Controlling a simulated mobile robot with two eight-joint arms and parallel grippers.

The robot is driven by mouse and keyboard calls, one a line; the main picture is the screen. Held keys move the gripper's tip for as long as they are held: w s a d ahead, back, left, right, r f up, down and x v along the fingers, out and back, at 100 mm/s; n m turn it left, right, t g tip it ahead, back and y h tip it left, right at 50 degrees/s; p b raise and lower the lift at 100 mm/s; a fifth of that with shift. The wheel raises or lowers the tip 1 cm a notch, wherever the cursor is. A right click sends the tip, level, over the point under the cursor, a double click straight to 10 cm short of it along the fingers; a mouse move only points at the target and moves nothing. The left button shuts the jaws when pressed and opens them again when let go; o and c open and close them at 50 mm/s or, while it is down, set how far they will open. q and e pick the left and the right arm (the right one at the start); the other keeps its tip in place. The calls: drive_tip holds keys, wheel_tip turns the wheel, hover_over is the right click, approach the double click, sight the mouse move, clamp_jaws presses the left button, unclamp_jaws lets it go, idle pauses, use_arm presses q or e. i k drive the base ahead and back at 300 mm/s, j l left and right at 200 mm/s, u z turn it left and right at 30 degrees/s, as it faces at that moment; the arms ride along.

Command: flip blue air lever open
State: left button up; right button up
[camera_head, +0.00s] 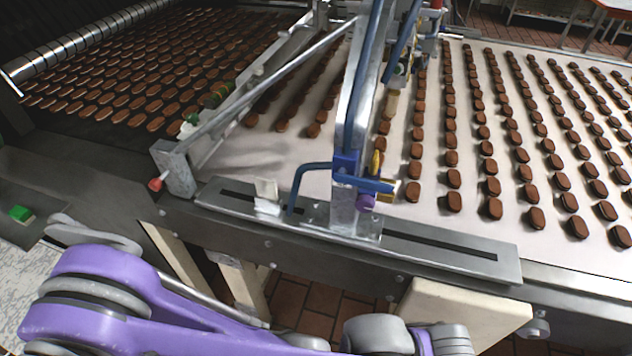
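A blue lever (374,185) sits low on the upright metal post of the frame over the conveyor, near the front rail. It lies roughly level, with its end pointing right. A bent blue hose (312,169) runs to the left of the post. My purple arm links cross the bottom left, below and in front of the lever and apart from it. Neither gripper's fingers show in the view.
Rows of brown biscuits lie on the pale conveyor belt (470,218). A slotted metal rail (440,250) runs along its front edge. A red knob (155,184) is at the left of the frame, and a green button (21,214) is at far left. Diagonal bars rise behind the lever.

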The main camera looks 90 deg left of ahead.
sight(341, 176)
drive_tip(key=u, duration=0.5)
drive_tip(key=k+j+u, duration=0.1)
drive_tip(key=u, duration=0.85)
drive_tip(key=j+u, duration=0.15)
drive_tip(key=u, duration=0.35)
drive_tip(key=k+j+u, duration=0.1)
drive_tip(key=u, duration=0.4)
